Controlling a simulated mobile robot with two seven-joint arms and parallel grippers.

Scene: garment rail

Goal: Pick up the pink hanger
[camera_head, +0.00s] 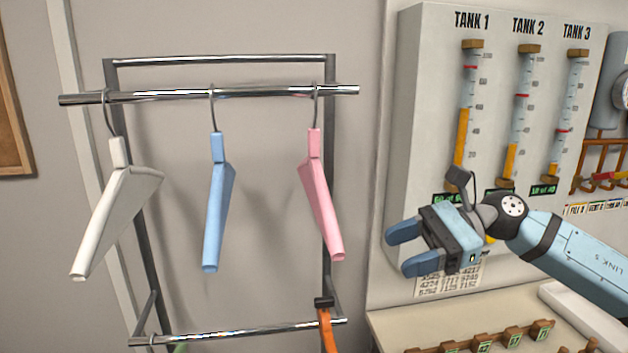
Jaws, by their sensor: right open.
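The pink hanger (321,197) hangs by its metal hook from the upper rail, nearest the rail's right end. The blue hanger (219,205) hangs in the middle and the white hanger (117,215) at the left. My right gripper (402,249) is to the right of the pink hanger and apart from it, near the height of its lower end. Its two blue fingers point left and are open with nothing between them. My left gripper is not in view.
The chrome upper rail (150,97) sits on a dark metal frame, with a lower rail (240,332) below. An orange item (327,330) hangs at the lower rail's right end. A tank gauge panel (425,110) stands behind my right arm, above a pale counter (390,325).

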